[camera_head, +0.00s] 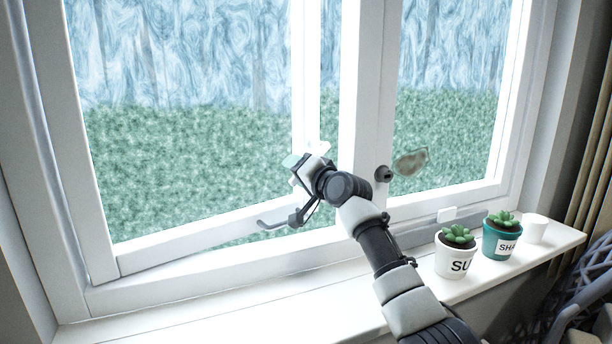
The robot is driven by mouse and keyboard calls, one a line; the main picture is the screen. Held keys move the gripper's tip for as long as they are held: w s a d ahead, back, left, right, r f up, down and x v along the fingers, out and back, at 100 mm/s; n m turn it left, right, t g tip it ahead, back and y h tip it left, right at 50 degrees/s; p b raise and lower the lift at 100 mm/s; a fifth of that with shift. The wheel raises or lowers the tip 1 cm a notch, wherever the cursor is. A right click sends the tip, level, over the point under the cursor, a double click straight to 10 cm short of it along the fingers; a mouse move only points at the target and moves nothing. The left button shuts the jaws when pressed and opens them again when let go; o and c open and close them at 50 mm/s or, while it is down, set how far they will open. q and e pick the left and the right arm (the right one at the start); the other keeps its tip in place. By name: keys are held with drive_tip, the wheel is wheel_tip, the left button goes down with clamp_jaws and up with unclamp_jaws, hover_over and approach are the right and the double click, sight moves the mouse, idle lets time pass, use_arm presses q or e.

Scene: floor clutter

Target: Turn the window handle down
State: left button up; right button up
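A dark round knob (383,174) sits on the white upright frame right of the window's middle. A blurred brown-green flat piece (411,161) shows just right of it; I cannot tell if they are joined. My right gripper (304,163) is in front of the middle upright, above that lever and left of the knob. I cannot tell whether it touches the window or holds anything. My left gripper is out of view.
The left sash (190,240) stands ajar, with a gap along its lower edge. The white sill (200,312) is clear on the left. On its right stand a white pot (455,262), a green pot (499,242) and a small white cup (535,229). A curtain hangs far right.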

drive_tip(key=shift+s+d+f, duration=0.15)
drive_tip(key=shift+s+d, duration=0.25)
drive_tip(key=shift+s, duration=0.1)
drive_tip(key=b+v, duration=0.3)
drive_tip(key=v, duration=0.6)
drive_tip(key=shift+s, duration=0.2)
